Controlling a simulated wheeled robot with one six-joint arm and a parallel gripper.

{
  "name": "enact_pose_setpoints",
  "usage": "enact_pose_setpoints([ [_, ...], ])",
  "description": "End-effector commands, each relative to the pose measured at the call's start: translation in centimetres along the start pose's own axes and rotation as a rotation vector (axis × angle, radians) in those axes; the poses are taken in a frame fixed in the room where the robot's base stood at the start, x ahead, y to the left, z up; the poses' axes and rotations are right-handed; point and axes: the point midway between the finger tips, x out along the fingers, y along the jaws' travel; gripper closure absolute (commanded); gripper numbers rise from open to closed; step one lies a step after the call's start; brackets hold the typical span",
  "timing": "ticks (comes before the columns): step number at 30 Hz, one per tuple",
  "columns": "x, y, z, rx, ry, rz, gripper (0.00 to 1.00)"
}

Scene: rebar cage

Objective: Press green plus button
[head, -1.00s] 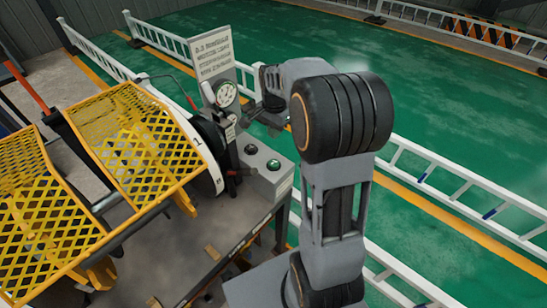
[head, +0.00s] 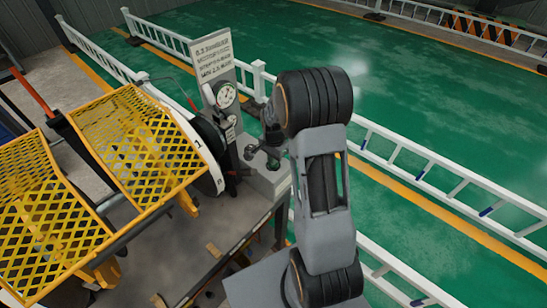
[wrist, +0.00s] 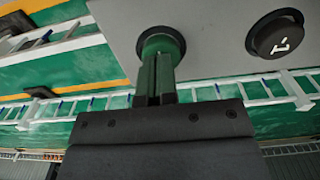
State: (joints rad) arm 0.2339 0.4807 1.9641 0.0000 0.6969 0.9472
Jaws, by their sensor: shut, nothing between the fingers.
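The green button (wrist: 161,43) with a dark round rim is on a grey panel (wrist: 215,25) in the wrist view. My gripper (wrist: 157,60) is shut and empty, with its fingertips right at the green button and covering its lower part. I cannot tell whether they touch or press it. No plus sign is readable on it. A black round button (wrist: 276,34) with a white mark is to its right. In the head view my gripper (head: 262,156) is over the grey button box (head: 270,183) and hides its buttons.
A dial gauge (head: 225,95) and a sign board (head: 212,58) stand behind the box. Yellow mesh guards (head: 135,140) are to the left. White railings (head: 440,170) run along the green floor (head: 400,80) to the right.

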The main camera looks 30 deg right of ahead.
Motion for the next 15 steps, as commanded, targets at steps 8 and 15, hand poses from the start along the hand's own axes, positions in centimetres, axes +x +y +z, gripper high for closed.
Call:
enact_pose_setpoints([
  [8, 0.0, 0.0, 0.0, 0.0, 0.0, 0.0, 1.0],
  [15, 1.9, 0.0, 0.0, 0.0, 0.0, 0.0, 1.0],
])
